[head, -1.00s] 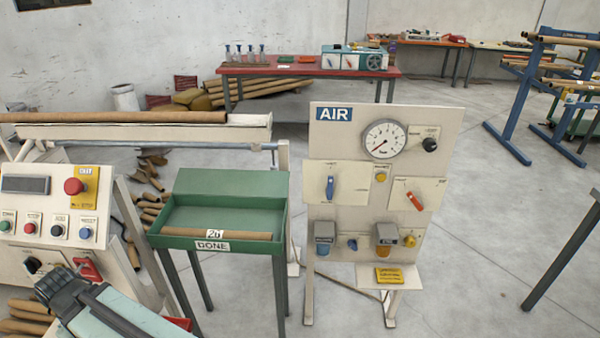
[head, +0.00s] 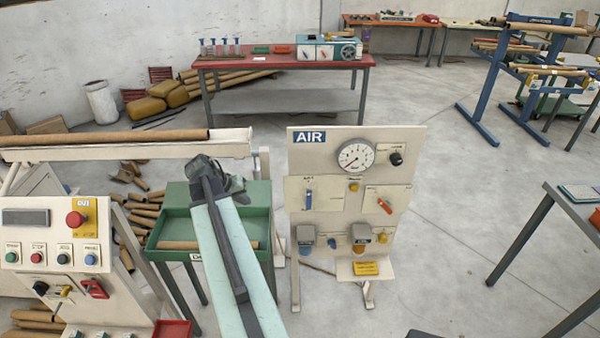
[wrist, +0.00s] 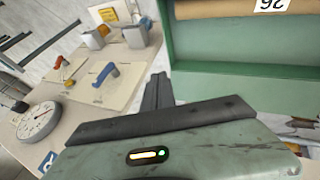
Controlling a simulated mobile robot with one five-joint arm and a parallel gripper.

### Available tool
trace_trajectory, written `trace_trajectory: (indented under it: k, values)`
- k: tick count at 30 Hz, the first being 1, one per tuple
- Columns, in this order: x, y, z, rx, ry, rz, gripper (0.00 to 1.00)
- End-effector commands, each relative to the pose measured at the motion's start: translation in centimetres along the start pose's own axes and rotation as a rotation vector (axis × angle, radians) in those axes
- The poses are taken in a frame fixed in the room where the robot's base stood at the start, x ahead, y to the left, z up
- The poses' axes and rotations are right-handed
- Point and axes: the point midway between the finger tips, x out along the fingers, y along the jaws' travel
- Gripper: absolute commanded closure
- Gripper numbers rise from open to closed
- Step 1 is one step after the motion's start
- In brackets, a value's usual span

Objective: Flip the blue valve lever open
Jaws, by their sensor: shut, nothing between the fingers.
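The blue valve lever (head: 308,199) stands upright on a cream plate at the left of the AIR panel (head: 417,160). In the wrist view the same blue lever (wrist: 107,73) lies left of my fingers, clear of them. My gripper (wrist: 157,92) is shut and empty, its dark fingers together. In the head view my arm reaches up in front of the green DONE tray, left of the panel. It does not touch the lever, and it hides part of the tray.
An orange lever (head: 385,206) sits right of the blue one, below a round gauge (head: 356,155). The green tray (head: 258,200) holds a cardboard tube (head: 178,245). A button console (head: 48,232) stands at the left.

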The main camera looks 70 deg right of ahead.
Motion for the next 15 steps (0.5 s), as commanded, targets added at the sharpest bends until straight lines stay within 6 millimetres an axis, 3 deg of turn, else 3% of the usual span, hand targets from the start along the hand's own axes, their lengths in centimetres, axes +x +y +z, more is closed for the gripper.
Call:
trace_trajectory:
  k: [1, 3, 6, 15]
  values:
    - [-0.3, 4.1, -1.7, 0.057, -0.001, 0.039, 1.00]
    - [0.4, 7.8, -2.7, 0.114, 0.005, 0.081, 1.00]
    - [1.0, 10.7, -3.3, 0.157, 0.009, 0.115, 1.00]
    - [1.5, 11.3, -3.3, 0.168, 0.010, 0.124, 1.00]
